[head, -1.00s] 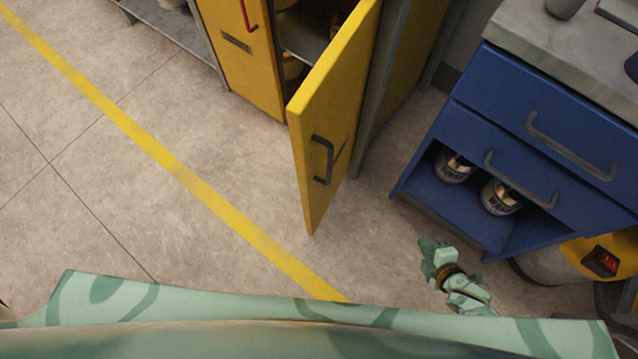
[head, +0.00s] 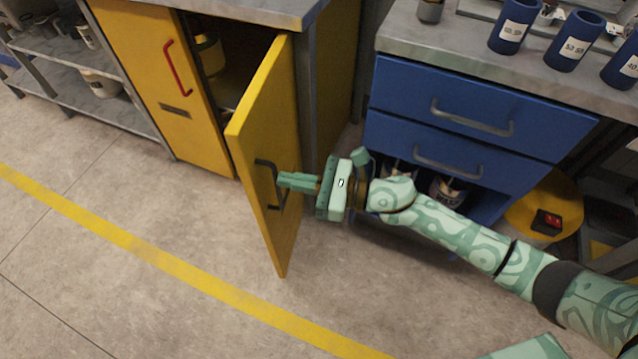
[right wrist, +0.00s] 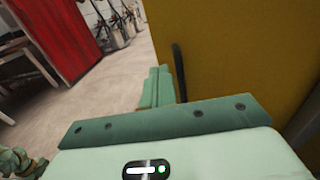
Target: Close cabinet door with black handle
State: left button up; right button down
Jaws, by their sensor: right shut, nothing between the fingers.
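The yellow cabinet door (head: 262,150) with the black handle (head: 268,182) stands wide open in the head view, its outer face turned to the right. My right gripper (head: 284,180) is shut and empty, its fingertips at the handle; I cannot tell whether they touch it. In the right wrist view the closed fingers (right wrist: 157,87) point forward just left of the black handle (right wrist: 180,72), with the yellow door (right wrist: 235,60) filling the right side. My left gripper is not in view.
The other yellow door (head: 150,75), with a red handle (head: 178,68), is closed. A blue drawer unit (head: 480,110) stands right of the cabinet, behind my right arm. Floor in front is clear.

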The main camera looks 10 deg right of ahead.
aim_at(251, 173)
jog(key=shift+b+x, duration=0.3)
jog(key=shift+x, duration=2.25)
